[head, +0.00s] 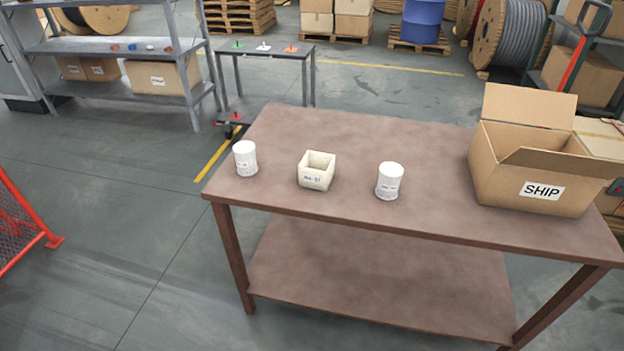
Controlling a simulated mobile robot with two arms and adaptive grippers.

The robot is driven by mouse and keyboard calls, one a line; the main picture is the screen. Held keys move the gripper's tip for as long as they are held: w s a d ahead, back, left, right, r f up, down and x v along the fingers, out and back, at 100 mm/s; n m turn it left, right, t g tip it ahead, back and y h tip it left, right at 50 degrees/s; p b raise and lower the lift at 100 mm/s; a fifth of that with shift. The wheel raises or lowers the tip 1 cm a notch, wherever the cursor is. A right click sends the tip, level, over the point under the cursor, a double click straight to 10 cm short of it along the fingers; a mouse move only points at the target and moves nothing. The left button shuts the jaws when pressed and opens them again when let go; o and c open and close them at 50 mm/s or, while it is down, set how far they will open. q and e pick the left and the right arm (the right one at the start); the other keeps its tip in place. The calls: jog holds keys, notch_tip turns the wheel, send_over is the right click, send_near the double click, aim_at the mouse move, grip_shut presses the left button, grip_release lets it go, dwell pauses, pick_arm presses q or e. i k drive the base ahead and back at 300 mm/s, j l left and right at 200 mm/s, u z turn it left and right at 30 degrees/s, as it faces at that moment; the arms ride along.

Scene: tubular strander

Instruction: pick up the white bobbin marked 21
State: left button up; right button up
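No white thing in view carries a number I can read for sure as 21. On the brown table in the head view, a white cylinder (245,158) stands upright at the left end. Another white cylinder (389,181) stands upright near the middle. Both have small labels too blurred to read. A small white piece (264,47) is on the grey side table at the back, with no legible mark. Another small white piece (150,47) is on the grey shelf. Neither of my grippers is in view.
The brown table (430,145) also bears an open cream square bin (316,171) and an open SHIP carton (532,165). The grey side table (282,54) holds green (237,44) and orange (290,49) pieces. A grey shelf rack (100,45) stands back left. A red fence (22,225) stands left.

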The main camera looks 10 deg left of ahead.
aim_at(244, 156)
jog(key=i+j, duration=0.3)
jog(key=j, duration=0.15)
jog(key=i+j, duration=0.3)
jog(key=j, duration=0.15)
